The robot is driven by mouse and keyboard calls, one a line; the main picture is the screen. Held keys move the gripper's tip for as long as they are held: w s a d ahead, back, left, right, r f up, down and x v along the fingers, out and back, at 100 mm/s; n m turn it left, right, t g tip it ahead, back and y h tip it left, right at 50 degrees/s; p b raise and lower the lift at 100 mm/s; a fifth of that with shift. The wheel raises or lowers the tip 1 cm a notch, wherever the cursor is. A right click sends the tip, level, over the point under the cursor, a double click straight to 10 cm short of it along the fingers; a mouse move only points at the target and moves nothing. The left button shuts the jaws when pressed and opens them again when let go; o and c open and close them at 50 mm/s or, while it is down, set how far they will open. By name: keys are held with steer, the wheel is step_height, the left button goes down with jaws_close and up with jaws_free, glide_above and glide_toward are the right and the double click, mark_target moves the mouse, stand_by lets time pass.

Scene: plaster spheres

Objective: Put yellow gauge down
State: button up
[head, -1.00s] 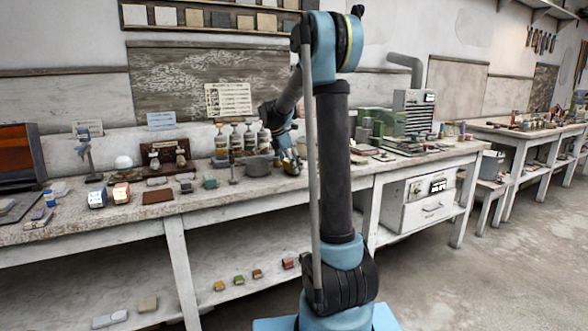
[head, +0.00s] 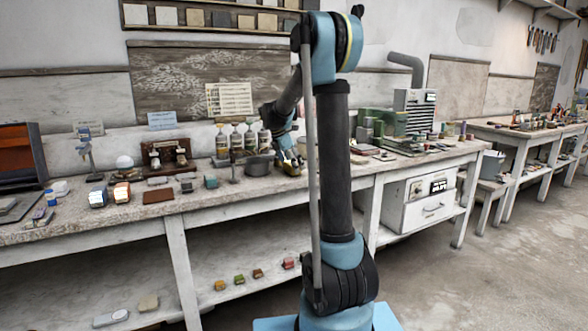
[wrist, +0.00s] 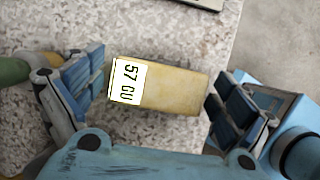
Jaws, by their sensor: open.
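The yellow gauge (wrist: 180,88) is a yellowish block with a white label reading "57 GU" on its left end. In the wrist view it lies between the two fingers of my gripper (wrist: 150,92), on or just above the speckled bench top (wrist: 195,35). A gap shows between the block and each finger, so my gripper is open around it. In the head view my gripper (head: 290,167) is low at the bench's front part, with a small yellow patch at its tip; the block's contact with the bench is too small to tell there.
A green machine (head: 385,122) stands to the right.

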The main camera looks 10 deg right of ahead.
steer(key=v, duration=1.2)
steer(key=s+d+f+m+y, duration=0.1)
steer(key=s+d+m, duration=0.15)
steer(key=s, duration=0.35)
steer(key=s+d+f+m, duration=0.1)
steer(key=s+m, duration=0.2)
steer(key=s, duration=0.3)
steer(key=s+f+m+y, duration=0.1)
steer(key=s+f+m, duration=0.7)
steer(key=s, duration=0.7)
steer(key=s+d+f+m+y, duration=0.1)
steer(key=s+f+m+y, duration=0.1)
steer(key=s+f+m, duration=0.6)
steer(key=s+f, duration=0.4)
steer(key=s, duration=0.3)
steer(key=shift+s+d+f+t, duration=0.35)
steer(key=shift+s+f+t, duration=0.05)
